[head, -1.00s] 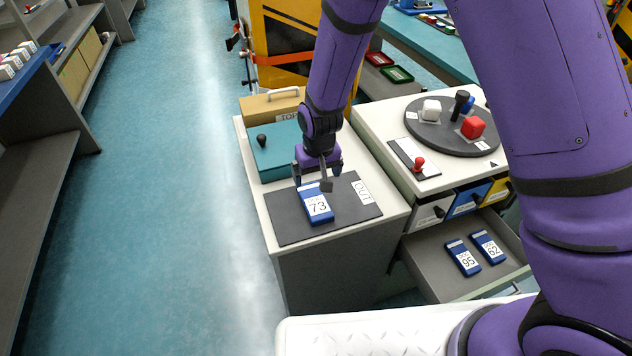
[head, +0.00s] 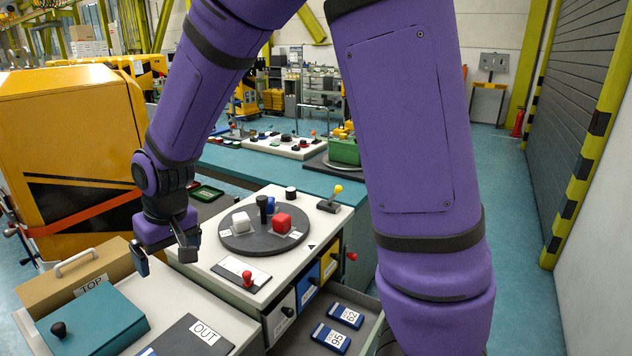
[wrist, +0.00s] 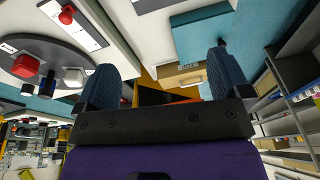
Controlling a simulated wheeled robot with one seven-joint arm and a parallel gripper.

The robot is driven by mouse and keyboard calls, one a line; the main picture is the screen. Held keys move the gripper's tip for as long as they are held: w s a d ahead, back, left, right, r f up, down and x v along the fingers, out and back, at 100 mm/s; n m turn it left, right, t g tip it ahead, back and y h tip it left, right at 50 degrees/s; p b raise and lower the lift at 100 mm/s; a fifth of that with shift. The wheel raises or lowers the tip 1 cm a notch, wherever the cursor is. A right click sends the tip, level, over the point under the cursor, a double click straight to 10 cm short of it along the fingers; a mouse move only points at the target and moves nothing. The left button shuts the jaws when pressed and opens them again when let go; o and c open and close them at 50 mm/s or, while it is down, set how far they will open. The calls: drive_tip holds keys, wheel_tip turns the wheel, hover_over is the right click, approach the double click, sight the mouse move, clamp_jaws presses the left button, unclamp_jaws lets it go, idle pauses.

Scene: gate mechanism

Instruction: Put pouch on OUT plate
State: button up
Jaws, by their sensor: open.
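The dark grey OUT plate (head: 185,342) shows only in part at the bottom of the head view, with its white OUT label. A blue and white corner of a pouch (head: 148,352) lies on the plate at the frame's bottom edge; the rest is cut off. Two blue pouches, labelled 95 (head: 330,338) and 62 (head: 345,315), lie in an open grey drawer. My gripper (head: 164,255) is raised above the worktops, behind the plate in the picture. It is open and nothing shows between its fingers in the wrist view (wrist: 163,75).
A teal box (head: 95,322) with a black knob and a cardboard TOP box (head: 75,280) stand left of the plate. A round turntable (head: 262,240) with coloured blocks and a red-knobbed lever (head: 247,277) are on the right cabinet. A yellow machine (head: 70,150) stands behind.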

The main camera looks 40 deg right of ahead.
drive_tip(key=s+d+r+m+t, duration=0.1)
drive_tip(key=s+d+r+t, duration=0.1)
drive_tip(key=s+d+r, duration=1.2)
drive_tip(key=s, duration=0.3)
drive_tip(key=s+d+r+m+t+h, duration=0.1)
drive_tip(key=s+d+r, duration=0.1)
drive_tip(key=s, duration=0.4)
drive_tip(key=shift+d+r, duration=0.2)
drive_tip(key=shift+r, duration=0.3)
